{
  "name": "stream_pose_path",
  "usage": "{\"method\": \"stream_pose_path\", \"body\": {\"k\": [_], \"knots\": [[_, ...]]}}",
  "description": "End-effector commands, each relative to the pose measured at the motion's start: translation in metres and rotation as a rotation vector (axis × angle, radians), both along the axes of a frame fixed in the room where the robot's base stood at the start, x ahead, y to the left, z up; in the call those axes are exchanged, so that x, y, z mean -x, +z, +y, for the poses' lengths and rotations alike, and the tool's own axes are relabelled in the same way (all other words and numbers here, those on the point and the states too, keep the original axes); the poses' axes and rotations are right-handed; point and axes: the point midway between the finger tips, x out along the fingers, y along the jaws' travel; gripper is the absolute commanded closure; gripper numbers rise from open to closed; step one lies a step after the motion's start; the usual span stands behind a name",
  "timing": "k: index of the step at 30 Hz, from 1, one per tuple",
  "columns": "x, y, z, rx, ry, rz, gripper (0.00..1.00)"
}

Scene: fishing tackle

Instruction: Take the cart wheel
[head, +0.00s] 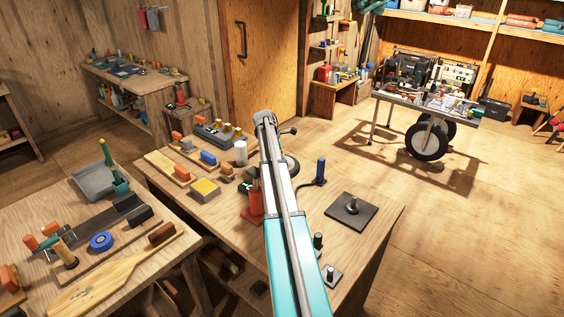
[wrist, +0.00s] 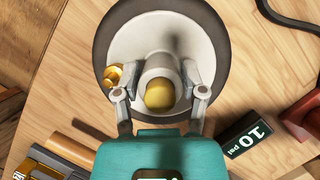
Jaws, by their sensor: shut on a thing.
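The cart wheel (wrist: 128,45) fills the top middle of the wrist view. It has a dark tyre, a pale dished disc and a raised round hub with a yellowish centre. My gripper (wrist: 159,93) is shut on the hub, one finger on each side. In the head view, part of the wheel (head: 293,166) shows just right of my arm, over the middle workbench. My arm hides the rest of it and my gripper there. I cannot tell whether the wheel touches the bench.
A black "10 psi" gauge (wrist: 246,134) lies close to the wheel's right. The workbench (head: 378,240) also carries a blue upright tool (head: 320,172), a dark square plate with a peg (head: 351,209) and several small blocks. A wheeled cart (head: 400,98) stands beyond on the floor.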

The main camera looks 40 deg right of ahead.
Motion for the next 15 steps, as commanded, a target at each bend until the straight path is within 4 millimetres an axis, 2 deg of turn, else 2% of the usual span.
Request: {"method": "stream_pose_path", "body": {"k": [8,15], "knots": [[0.0,0.005,-0.001,0.001,-0.001,0.0,1.0],[0.0,0.019,-0.001,0.001,-0.001,0.0,1.0]]}}
